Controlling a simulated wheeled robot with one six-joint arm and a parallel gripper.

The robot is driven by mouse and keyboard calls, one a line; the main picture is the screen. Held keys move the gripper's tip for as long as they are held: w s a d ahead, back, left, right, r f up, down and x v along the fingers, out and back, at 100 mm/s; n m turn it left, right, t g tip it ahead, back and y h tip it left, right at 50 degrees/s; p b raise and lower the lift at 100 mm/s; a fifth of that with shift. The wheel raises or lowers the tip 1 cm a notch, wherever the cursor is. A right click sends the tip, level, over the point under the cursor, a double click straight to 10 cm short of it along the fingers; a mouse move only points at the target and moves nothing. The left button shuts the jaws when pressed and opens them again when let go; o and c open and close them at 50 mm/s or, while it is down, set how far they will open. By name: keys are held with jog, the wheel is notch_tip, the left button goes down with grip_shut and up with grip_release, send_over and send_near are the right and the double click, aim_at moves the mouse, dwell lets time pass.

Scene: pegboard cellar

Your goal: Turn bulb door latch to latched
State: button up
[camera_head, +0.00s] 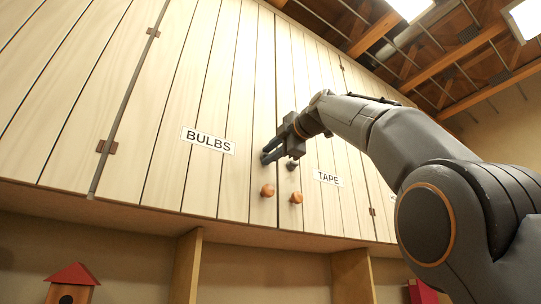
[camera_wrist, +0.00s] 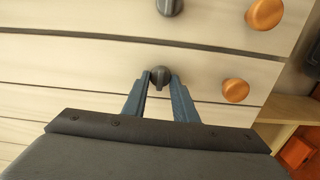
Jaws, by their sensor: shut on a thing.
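The BULBS door (camera_head: 165,110) is a pale plank cabinet door, and it looks flush with the TAPE door on its right. My gripper (camera_head: 266,157) is at the right edge of the BULBS door, above its orange knob (camera_head: 267,190). In the wrist view, the dark bulb door latch (camera_wrist: 160,75) sits between the fingertips of my gripper (camera_wrist: 161,80), which are shut on it. The latch is mostly hidden by my gripper in the head view, and I cannot tell its turn angle exactly.
The TAPE door has its own dark latch (camera_head: 291,165) and orange knob (camera_head: 296,197) close by on the right. Below the doors are open shelf bays with upright dividers (camera_head: 186,268). A red-roofed birdhouse (camera_head: 70,286) stands at lower left.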

jog(key=shift+n, duration=0.3)
jog(key=o, duration=1)
jog(key=b+v, duration=0.3)
jog(key=v, duration=0.4)
jog(key=shift+s+d+b, duration=0.25)
jog(key=shift+b, duration=0.05)
